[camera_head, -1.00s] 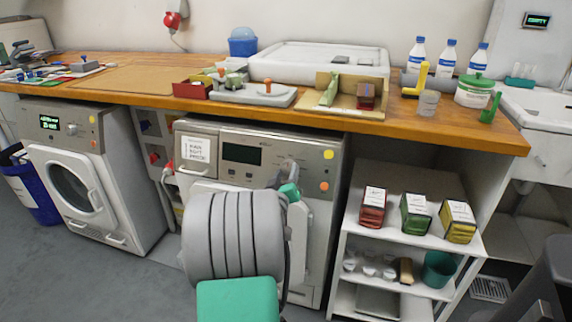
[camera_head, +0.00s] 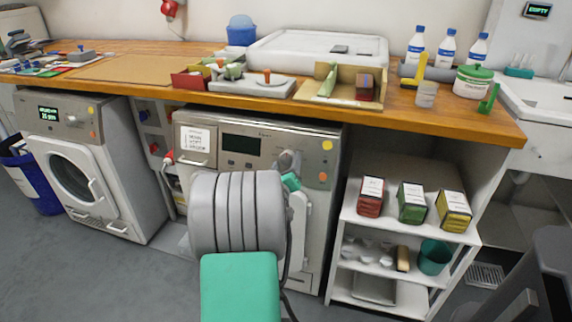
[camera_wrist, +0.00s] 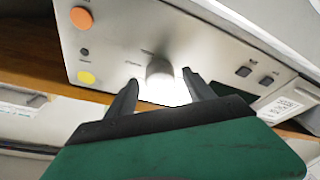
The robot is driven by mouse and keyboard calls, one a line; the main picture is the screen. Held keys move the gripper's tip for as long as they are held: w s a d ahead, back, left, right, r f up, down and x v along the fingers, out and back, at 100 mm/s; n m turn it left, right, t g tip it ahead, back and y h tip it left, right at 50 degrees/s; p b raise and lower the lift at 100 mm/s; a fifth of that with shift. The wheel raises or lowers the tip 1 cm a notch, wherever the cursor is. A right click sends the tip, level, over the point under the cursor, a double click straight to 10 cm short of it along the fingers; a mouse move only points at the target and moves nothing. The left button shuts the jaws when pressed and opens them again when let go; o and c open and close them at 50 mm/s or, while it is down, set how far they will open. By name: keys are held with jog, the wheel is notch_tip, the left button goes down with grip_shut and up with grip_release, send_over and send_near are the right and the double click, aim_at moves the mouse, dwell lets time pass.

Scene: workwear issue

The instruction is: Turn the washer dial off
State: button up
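The washer (camera_head: 258,146) is the middle machine under the counter, with a dark display and a grey panel. Its round dial (camera_head: 288,160) sits right of the display, partly covered by my wrist. In the wrist view the silver dial (camera_wrist: 160,76) stands out from the panel, near the middle. My gripper (camera_wrist: 159,84) is open, with one dark fingertip on each side of the dial. I cannot tell whether either finger touches it. In the head view my arm hides the fingers and much of the washer's front. The dial's setting is not readable.
An orange button (camera_wrist: 81,18) and a yellow button (camera_wrist: 86,78) are on the panel beside the dial. The wooden counter edge (camera_head: 430,120) overhangs just above. A second machine (camera_head: 75,165) stands left, and an open shelf (camera_head: 400,230) with boxes stands right.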

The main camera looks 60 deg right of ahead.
jog(key=shift+a, duration=0.1)
jog(key=v, duration=0.7)
jog(key=shift+a, duration=0.35)
jog(key=shift+s+r, duration=0.1)
jog(key=shift+s, duration=0.05)
